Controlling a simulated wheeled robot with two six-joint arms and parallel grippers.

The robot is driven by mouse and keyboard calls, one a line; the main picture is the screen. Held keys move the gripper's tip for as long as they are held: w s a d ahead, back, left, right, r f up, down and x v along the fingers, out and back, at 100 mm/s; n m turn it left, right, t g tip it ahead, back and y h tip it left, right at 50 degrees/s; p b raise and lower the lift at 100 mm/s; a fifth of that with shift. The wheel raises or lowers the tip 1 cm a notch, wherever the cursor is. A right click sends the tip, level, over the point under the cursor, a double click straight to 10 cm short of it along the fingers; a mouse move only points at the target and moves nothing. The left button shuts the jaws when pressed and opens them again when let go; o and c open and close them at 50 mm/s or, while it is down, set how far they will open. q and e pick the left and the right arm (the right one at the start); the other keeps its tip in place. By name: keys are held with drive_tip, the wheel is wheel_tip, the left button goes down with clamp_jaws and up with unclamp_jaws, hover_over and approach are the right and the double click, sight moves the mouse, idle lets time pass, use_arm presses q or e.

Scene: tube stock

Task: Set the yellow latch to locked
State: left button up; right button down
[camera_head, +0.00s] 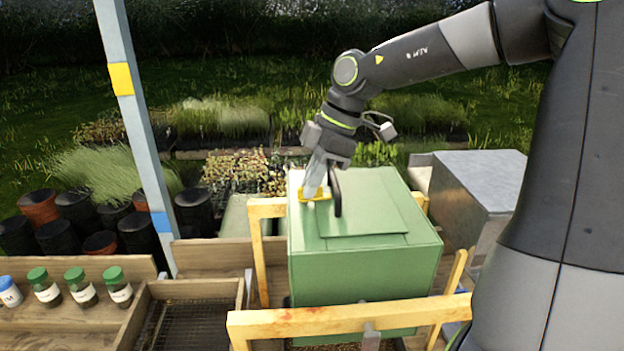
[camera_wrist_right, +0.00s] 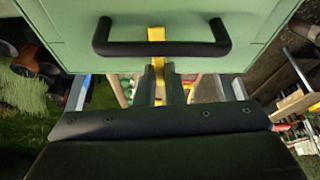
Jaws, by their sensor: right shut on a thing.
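The yellow latch (camera_head: 315,194) sits at the left edge of the top of a green box (camera_head: 365,261). My right gripper (camera_head: 314,188) reaches down from above and is shut on the latch. In the right wrist view the latch (camera_wrist_right: 157,48) shows as a yellow strip between my right fingertips (camera_wrist_right: 160,75). A black bar handle (camera_head: 337,192) on the box lid stands just beside my fingers. It also shows in the right wrist view (camera_wrist_right: 160,48). The fingers hide part of the latch, and no lock marking can be read.
Yellow wooden rails (camera_head: 350,318) frame the green box. A grey metal box (camera_head: 483,182) stands to its right. Several green-capped tubes (camera_head: 80,287) stand in a wooden rack at the left, beside a mesh-bottomed tray (camera_head: 185,325). A pale post (camera_head: 140,130) rises at the left.

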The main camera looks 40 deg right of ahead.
drive_tip(key=shift+f+m+b, duration=0.15)
drive_tip(key=shift+m+b, duration=0.25)
drive_tip(key=shift+b, duration=0.3)
drive_tip(key=shift+m+b, duration=0.3)
drive_tip(key=c, duration=1.5)
unclamp_jaws()
drive_tip(key=shift+r, duration=0.2)
